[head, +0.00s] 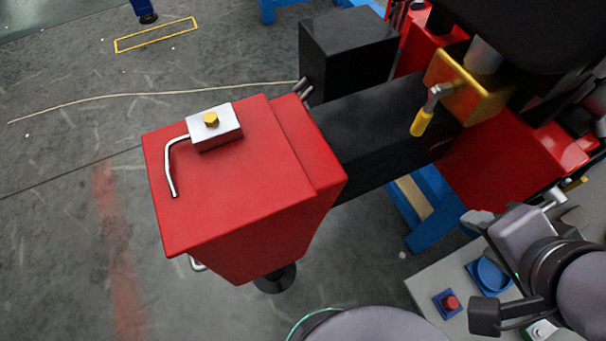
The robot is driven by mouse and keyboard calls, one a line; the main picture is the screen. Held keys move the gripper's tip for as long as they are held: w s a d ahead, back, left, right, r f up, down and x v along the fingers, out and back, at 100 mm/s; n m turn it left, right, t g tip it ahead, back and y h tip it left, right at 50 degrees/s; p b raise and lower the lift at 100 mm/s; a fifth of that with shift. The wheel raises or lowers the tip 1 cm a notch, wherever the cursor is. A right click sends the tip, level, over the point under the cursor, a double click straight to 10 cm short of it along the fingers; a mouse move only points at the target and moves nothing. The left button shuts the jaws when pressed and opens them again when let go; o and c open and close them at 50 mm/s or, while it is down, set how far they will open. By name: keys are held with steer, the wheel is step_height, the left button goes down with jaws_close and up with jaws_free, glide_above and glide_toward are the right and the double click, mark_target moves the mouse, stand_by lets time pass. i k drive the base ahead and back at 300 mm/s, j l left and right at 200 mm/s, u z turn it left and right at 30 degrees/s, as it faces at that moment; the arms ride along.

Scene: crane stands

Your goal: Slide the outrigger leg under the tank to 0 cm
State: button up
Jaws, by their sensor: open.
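The outrigger leg shows as a dark beam (385,130) with a red box-shaped end (240,170) and a dark round foot (275,279) below it. A silver block with a yellow bolt (211,122) and a bent rod sits on the red end. The beam runs right toward a yellow bracket (468,90), beside a lever with a yellow handle (422,122). A large dark body (530,30), perhaps the tank, overhangs at the upper right. My gripper (515,213) is at lower right, open, apart from the red end. Its fingers are partly hard to make out.
A black box (347,50) stands behind the beam. Blue supports (432,205) show below it. A grey panel (425,290) with a red button (450,303) and blue dish (490,273) lies at lower right. A cable (150,93) crosses the floor. The floor left is mostly clear.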

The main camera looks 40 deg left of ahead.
mark_target(244, 188)
steer(key=k+j+u, duration=0.1)
steer(key=u, duration=0.3)
steer(key=j+u, duration=0.15)
steer(key=u, duration=0.25)
steer(key=k+j+u, duration=0.1)
steer(key=u, duration=0.3)
steer(key=j+u, duration=0.25)
steer(key=u, duration=0.15)
steer(key=j+u, duration=0.2)
steer(key=u, duration=0.2)
